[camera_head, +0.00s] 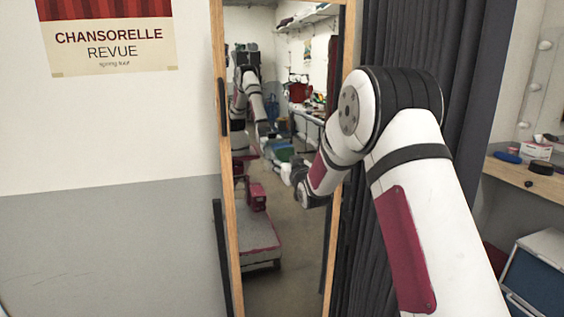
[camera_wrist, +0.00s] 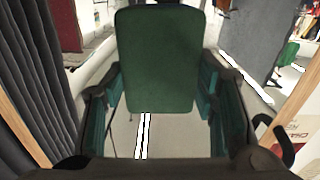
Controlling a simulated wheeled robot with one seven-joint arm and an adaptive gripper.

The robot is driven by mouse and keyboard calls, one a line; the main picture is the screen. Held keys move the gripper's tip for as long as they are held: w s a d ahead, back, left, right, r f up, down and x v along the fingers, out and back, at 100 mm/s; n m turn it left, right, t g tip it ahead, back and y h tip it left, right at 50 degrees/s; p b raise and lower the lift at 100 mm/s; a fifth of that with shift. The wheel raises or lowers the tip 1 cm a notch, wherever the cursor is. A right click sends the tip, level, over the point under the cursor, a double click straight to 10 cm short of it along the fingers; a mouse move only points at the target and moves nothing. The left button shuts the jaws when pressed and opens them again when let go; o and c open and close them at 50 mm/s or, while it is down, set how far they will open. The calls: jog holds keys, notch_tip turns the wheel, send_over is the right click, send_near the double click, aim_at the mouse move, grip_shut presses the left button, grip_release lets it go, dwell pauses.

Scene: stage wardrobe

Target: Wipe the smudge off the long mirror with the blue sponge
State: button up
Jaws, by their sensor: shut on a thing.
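The long mirror (camera_head: 305,250) stands upright in a wooden frame in the middle of the head view and reflects the room and my arm. My arm reaches in front of its right side. My gripper (camera_wrist: 160,72) is shut on a dark slab with rounded corners (camera_wrist: 158,45), between its two fingertips in the wrist view. The slab looks green rather than blue, and I cannot tell for sure that it is the sponge. I cannot tell whether it touches the glass. I cannot make out a smudge in either view.
A dark curtain (camera_head: 378,220) hangs right of the mirror. A wooden counter (camera_head: 535,183) at the far right holds a flat blue item (camera_head: 507,156), a tissue box (camera_head: 536,150) and a black round item (camera_head: 541,168). A poster (camera_head: 108,40) is on the left wall.

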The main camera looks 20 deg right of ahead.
jog(key=d+b, duration=0.1)
jog(key=d, duration=0.5)
dwell(0.5)
jog(key=s+p, duration=0.3)
jog(key=s, duration=0.3)
dwell(0.5)
jog(key=shift+s, duration=0.15)
jog(key=s+p, duration=0.2)
jog(key=shift+s, duration=0.4)
